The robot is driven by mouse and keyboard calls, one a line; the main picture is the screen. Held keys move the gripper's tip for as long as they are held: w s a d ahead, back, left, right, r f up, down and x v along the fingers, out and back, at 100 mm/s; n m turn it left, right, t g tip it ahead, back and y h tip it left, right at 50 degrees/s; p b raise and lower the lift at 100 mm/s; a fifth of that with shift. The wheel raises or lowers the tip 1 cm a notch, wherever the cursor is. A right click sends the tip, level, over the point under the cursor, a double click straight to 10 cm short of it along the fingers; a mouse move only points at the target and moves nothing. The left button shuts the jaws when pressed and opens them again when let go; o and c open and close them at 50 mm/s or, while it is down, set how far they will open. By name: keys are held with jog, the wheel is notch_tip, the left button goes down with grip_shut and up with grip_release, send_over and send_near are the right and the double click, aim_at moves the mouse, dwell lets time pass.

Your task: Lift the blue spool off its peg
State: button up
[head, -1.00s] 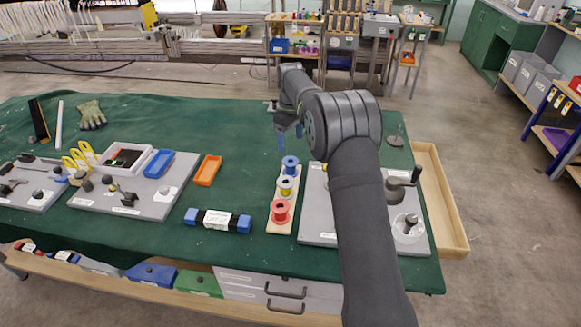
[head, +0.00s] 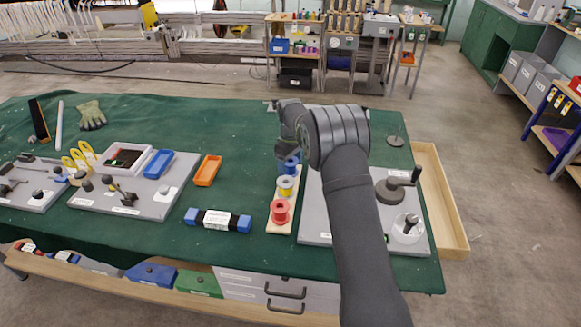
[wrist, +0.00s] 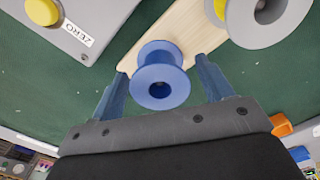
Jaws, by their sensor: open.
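The blue spool (wrist: 160,76) stands at the end of a pale wooden peg board (wrist: 178,28) in the wrist view. It also shows in the head view (head: 291,168), partly hidden by my arm. My gripper (wrist: 162,68) is open, with one blue finger on each side of the spool. Gaps show between the fingers and the spool, and nothing is held. In the head view my gripper (head: 288,152) is over the spool's far end of the board, with its fingers mostly hidden.
A grey panel (head: 313,215) with a crank and a round cup lies right of the board. The green cloth behind the board is clear.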

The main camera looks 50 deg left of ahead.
jog(key=c, duration=0.8)
jog(key=shift+r, duration=3.75)
jog(key=shift+c, duration=0.2)
